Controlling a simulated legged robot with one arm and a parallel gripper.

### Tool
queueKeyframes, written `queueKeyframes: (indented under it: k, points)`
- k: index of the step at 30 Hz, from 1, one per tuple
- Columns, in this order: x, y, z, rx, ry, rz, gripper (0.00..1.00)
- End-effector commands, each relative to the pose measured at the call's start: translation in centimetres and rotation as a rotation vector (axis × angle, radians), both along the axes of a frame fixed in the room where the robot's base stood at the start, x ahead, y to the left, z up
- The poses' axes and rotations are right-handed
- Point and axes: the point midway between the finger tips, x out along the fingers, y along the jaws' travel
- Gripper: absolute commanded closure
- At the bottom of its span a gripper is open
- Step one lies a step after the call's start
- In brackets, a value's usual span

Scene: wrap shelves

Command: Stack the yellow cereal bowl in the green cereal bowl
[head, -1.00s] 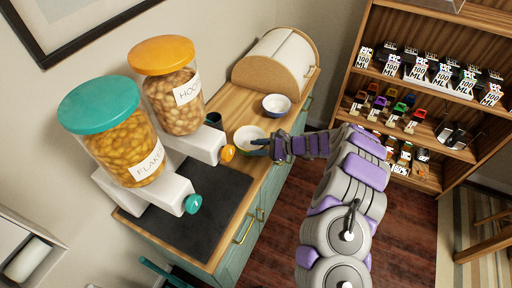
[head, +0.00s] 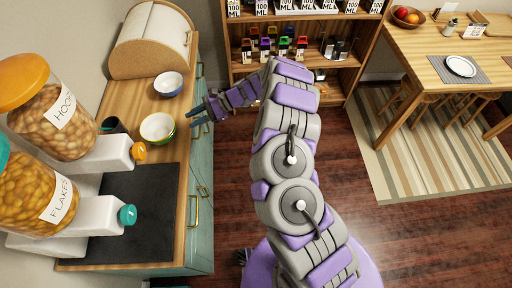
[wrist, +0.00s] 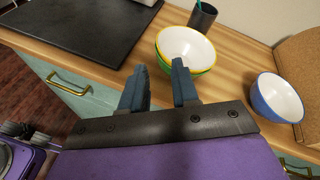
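The yellow cereal bowl (wrist: 187,44) appears nested in the green cereal bowl (wrist: 201,73). A yellow rim and white inside show on top, with green wall below. The pair stands upright on the wooden counter, and the yellow bowl also shows in the head view (head: 157,126). My gripper (wrist: 158,68) is open, with nothing between its two dark fingers. In the head view my gripper (head: 193,113) is over the counter's front edge, to the right of the bowls and apart from them.
A blue bowl (wrist: 277,97) stands near the bread box (head: 155,38). A dark cup (wrist: 202,17) is behind the bowls. Cereal dispensers (head: 62,120) and a black mat (head: 130,215) occupy the counter's nearer part. Open floor (head: 230,190) lies to the right.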

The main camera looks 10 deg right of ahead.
Motion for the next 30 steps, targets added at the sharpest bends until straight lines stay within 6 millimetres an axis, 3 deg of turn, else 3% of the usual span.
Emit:
queueKeyframes:
  k: [5,8,11,15,21,30]
  points:
    - [-0.2,0.1,0.4,0.002,-0.006,0.007,0.70]
    - [-1.0,0.5,2.1,0.008,-0.026,0.038,0.70]
    - [-2.7,1.1,5.2,0.013,-0.069,0.100,0.70]
    - [-6.1,1.4,9.9,0.002,-0.150,0.211,0.70]
    - [-11.4,0.6,15.2,-0.052,-0.273,0.365,0.70]
    - [-19.9,-3.4,19.7,-0.203,-0.451,0.579,0.70]
